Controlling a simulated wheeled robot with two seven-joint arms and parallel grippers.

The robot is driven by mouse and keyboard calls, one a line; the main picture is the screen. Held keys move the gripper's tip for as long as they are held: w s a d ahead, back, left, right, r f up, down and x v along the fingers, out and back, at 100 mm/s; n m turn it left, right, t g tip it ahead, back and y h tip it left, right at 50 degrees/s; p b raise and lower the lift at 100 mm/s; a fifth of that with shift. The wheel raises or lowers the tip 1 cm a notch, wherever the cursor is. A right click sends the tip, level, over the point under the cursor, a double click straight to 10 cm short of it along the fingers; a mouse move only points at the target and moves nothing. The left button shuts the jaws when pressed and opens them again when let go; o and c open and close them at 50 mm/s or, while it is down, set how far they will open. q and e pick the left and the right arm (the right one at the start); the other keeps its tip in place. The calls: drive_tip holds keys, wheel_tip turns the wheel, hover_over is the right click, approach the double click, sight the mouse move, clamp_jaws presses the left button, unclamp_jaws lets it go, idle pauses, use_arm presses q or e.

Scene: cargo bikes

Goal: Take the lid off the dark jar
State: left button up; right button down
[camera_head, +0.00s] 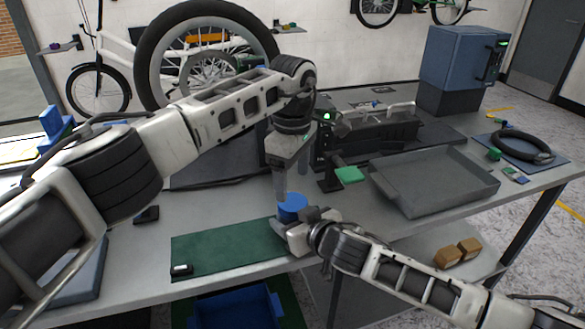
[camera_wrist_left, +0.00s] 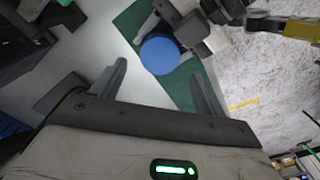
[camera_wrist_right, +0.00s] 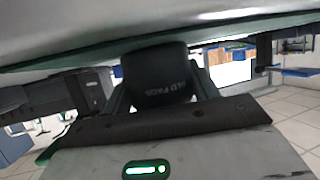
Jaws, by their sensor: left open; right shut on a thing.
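The dark jar shows in the right wrist view (camera_wrist_right: 155,80), black with pale lettering that partly reads "PADS". My right gripper (camera_head: 297,233) is shut on its body near the front edge of the bench. The round blue lid (camera_head: 292,206) is on top of the jar; it also shows in the left wrist view (camera_wrist_left: 160,54). My left gripper (camera_head: 290,182) points down over the lid, open and empty. In the left wrist view its two fingers (camera_wrist_left: 160,80) stand on either side of the lid, and its tips look short of it. The jar body is mostly hidden in the head view.
A green mat (camera_head: 215,250) lies at the bench front, with a small dark item (camera_head: 181,269) on it. A grey tray (camera_head: 440,190) stands right. A green pad (camera_head: 349,175) on a black device is close behind my grippers. A bike wheel (camera_head: 150,50) rises behind.

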sight(293, 202)
use_arm(q)
drive_tip(key=shift+f, duration=2.7)
drive_tip(key=c, duration=1)
drive_tip(key=n, duration=0.3)
drive_tip(key=o, duration=1.1)
drive_tip(key=shift+r, duration=0.1)
